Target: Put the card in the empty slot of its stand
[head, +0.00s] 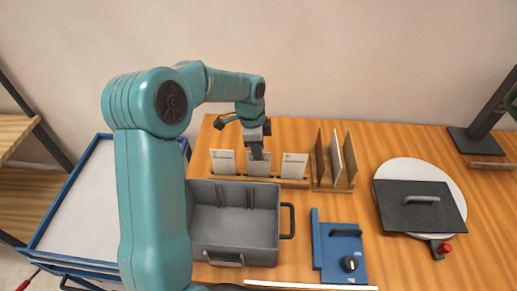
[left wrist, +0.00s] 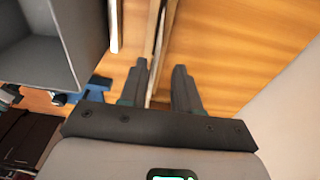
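A low wooden stand (head: 290,182) at the back of the table holds upright white cards: a left card (head: 223,166), a middle card (head: 253,170) and a right card (head: 294,166). My left gripper (head: 257,155) points down at the middle card and covers part of it. In the left wrist view, the fingers of my left gripper (left wrist: 162,88) are apart, with a thin pale edge (left wrist: 154,78) running between them; I cannot tell whether they touch it. No empty slot can be made out from here. My right gripper is not in view.
A grey open bin (head: 235,228) stands in front of the stand. To the right are a rack of upright panels (head: 337,165), a blue plate with a knob (head: 341,250) and a dark handled plate (head: 415,205) on a white disc. A blue-rimmed tray (head: 75,215) is at left.

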